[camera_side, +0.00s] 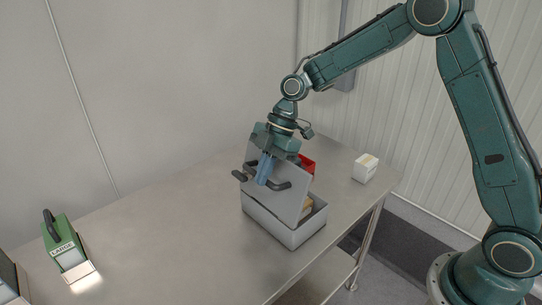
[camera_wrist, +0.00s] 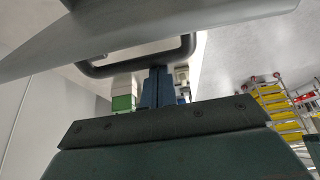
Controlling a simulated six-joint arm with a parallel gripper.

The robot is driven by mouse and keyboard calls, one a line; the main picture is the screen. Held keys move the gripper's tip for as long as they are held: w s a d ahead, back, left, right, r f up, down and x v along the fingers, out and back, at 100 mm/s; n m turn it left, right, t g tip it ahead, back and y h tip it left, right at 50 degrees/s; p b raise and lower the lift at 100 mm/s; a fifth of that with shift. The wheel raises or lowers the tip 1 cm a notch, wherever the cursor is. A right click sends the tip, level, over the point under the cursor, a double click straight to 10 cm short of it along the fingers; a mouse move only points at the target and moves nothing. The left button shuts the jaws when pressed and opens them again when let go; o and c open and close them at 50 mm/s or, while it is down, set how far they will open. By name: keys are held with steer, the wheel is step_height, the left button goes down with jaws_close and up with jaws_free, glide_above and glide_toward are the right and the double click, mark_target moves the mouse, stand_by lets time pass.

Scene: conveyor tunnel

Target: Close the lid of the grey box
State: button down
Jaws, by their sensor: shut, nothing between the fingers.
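The grey box (camera_side: 268,219) stands on the metal table, open. Its lid (camera_side: 289,204) is raised and steeply tilted, and it also shows in the wrist view (camera_wrist: 130,30). A dark bar handle (camera_side: 281,186) is on the lid's outer face; in the wrist view the handle (camera_wrist: 125,66) is a dark loop. My gripper (camera_side: 264,170) points down at the lid's outer side, its blue fingers shut and empty. In the wrist view the fingers (camera_wrist: 158,88) are beside the handle's bar; I cannot tell whether they touch it.
A tan item (camera_side: 307,207) shows inside the box. A red object (camera_side: 308,164) is behind the lid and a white box (camera_side: 365,168) stands at the right. A green box marked LARGE (camera_side: 64,246) is at the left. The table between it and the grey box is clear.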

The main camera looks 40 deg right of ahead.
mark_target(279, 174)
steer(key=d+y, duration=0.3)
steer(key=d, duration=0.1)
steer(key=shift+d+f, duration=0.1)
steer(key=shift+d, duration=0.5)
steer(key=shift+s+d+f, duration=0.1)
steer(key=shift+d+f, duration=1.15)
steer(key=shift+d, duration=0.3)
steer(key=shift+w+d+f, duration=0.1)
steer(key=shift+d+f, duration=1.2)
steer(key=shift+d, duration=0.3)
steer(key=shift+s+d+f, duration=0.1)
steer(key=shift+d+f, duration=1.15)
steer(key=shift+d, duration=0.3)
steer(key=shift+s, duration=0.1)
step_height(279, 174, up, 6)
steer(key=a+f, duration=0.1)
steer(key=a, duration=0.1)
steer(key=d, duration=1)
steer(key=shift+w+f+n+y, duration=0.2)
steer(key=shift+f+n+y, duration=0.1)
steer(key=shift+f+y, duration=0.1)
